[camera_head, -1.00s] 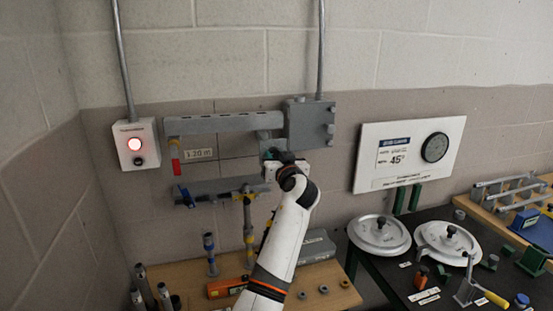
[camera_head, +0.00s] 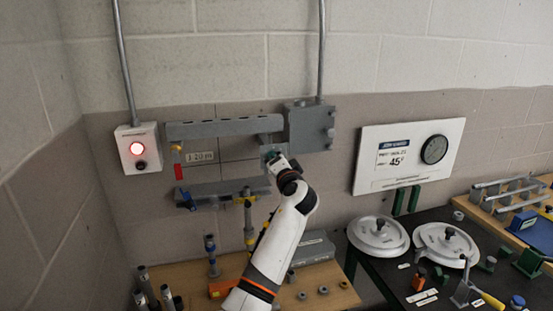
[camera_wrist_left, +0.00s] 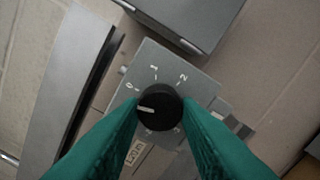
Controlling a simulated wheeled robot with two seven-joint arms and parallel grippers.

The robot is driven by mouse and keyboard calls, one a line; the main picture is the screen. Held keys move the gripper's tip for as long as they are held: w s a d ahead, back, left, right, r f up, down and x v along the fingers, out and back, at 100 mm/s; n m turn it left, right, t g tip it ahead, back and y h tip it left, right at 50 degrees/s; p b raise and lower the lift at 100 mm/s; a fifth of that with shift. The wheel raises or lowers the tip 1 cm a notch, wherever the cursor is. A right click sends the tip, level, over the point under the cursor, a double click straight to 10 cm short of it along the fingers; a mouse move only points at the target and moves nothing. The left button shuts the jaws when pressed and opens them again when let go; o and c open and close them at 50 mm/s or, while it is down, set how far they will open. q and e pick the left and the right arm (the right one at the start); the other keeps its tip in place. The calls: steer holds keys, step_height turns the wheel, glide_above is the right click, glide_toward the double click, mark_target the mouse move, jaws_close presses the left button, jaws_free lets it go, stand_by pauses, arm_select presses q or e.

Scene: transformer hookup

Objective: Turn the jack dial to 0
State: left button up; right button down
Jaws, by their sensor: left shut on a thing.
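The jack dial is a round black knob (camera_wrist_left: 160,107) with a white pointer line on a grey box face (camera_wrist_left: 190,88) marked 0, 1, 2 and a partly hidden mark. In the left wrist view the pointer faces left, slightly below the 0 mark. My left gripper (camera_wrist_left: 160,115) has green fingers shut on the knob, one on each side. In the head view my left gripper (camera_head: 274,158) is at the grey box beneath the right end of the upper grey bar; the knob is hidden there. My right gripper is not in view.
A grey wall box (camera_head: 310,126) with a conduit stands close above right of my gripper. A grey bar (camera_head: 222,127) runs left, with a 120 m label (camera_head: 200,157) below. A white box (camera_head: 138,148) has a lit red lamp. A bench (camera_head: 335,297) lies below.

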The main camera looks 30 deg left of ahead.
arm_select(q)
steer(key=shift+m+p, duration=0.7)
steer(key=shift+m, duration=0.8)
steer(key=o, duration=1)
steer(key=shift+d, duration=0.1)
steer(key=b+v, duration=0.5)
steer(key=v, duration=0.7)
